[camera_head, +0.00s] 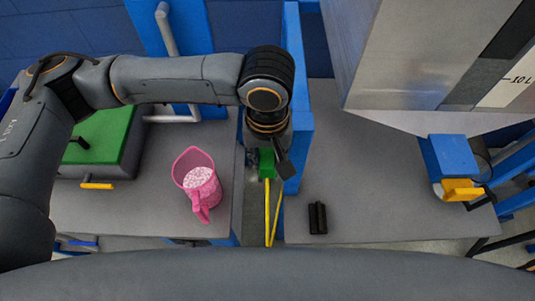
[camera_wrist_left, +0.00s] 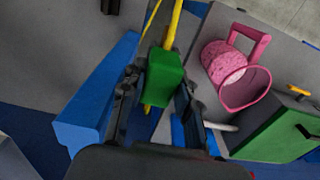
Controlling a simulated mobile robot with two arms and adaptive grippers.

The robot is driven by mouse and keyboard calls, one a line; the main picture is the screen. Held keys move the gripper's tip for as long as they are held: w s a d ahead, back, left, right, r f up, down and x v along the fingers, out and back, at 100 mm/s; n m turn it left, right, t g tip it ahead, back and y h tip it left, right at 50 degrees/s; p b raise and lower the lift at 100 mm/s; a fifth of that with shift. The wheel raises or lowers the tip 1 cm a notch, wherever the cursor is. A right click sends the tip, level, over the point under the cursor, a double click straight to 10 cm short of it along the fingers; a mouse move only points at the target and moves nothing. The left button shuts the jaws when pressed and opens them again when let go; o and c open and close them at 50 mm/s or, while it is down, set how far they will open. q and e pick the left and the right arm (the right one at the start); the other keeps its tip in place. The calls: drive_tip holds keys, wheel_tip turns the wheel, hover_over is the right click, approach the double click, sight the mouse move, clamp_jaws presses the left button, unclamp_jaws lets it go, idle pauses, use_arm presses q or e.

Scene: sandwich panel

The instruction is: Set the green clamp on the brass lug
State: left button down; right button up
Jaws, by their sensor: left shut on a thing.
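My left gripper (camera_head: 268,166) is shut on the green clamp (camera_head: 266,162), over the gap beside the blue upright panel. In the left wrist view the green clamp (camera_wrist_left: 164,76) sits between the two fingers (camera_wrist_left: 158,92). A yellow cable (camera_head: 267,215) runs from the clamp down into the gap. A yellow piece (camera_head: 462,190) juts from a blue block (camera_head: 453,156) at the right; I cannot tell whether it is the brass lug. The clamp is well apart from it. My right gripper is not in view.
A blue upright panel (camera_head: 297,100) divides the worktops. A black object (camera_head: 317,217) lies on the right worktop, otherwise largely clear beneath a grey cabinet (camera_head: 415,60).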

use_arm(q)
drive_tip(key=shift+f, duration=0.15)
drive_tip(key=c, duration=0.9)
unclamp_jaws()
